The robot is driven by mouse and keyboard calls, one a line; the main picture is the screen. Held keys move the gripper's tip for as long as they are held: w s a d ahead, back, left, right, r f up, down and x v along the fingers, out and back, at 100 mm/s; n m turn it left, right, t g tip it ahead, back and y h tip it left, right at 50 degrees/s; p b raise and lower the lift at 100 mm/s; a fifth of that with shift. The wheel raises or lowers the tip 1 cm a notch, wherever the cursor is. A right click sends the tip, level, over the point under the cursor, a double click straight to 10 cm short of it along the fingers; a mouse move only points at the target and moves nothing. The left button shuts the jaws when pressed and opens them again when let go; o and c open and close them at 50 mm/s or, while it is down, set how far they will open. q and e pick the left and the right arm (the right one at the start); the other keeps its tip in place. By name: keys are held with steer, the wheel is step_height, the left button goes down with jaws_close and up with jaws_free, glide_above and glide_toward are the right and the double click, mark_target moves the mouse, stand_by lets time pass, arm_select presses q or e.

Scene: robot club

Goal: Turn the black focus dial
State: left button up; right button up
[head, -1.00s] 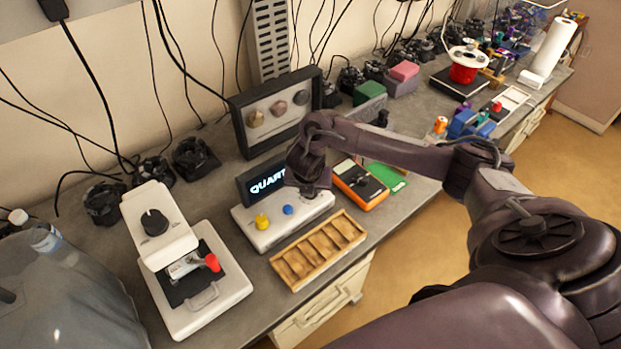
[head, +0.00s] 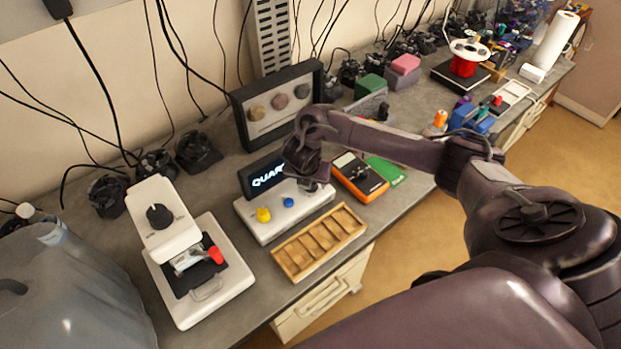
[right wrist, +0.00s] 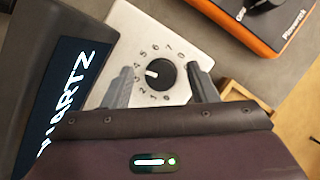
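A black dial (right wrist: 160,74) with a white pointer mark sits on a white box (right wrist: 125,40) with numbers printed around it. My right gripper (right wrist: 160,68) is open over the box, one finger on each side of the dial, with visible gaps to it. In the head view the gripper (head: 311,180) is over the right end of the white box (head: 265,226) and hides that dial. The box also has a yellow knob (head: 263,214), a blue knob (head: 288,202) and a dark screen (head: 264,178) with lettering. My left gripper is out of view.
Another black dial (head: 158,216) is on a white instrument (head: 212,300) at the left. A wooden compartment tray (head: 318,243) lies in front of the box. An orange meter (right wrist: 262,22) is to its right, and a framed stone display (head: 243,125) stands behind.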

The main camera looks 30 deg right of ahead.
steer(key=p+v, duration=0.2)
steer(key=v, duration=0.5)
steer(key=shift+r, duration=0.3)
steer(key=shift+s+a+f, duration=0.1)
steer(key=shift+s, duration=0.1)
stand_by(0.5)
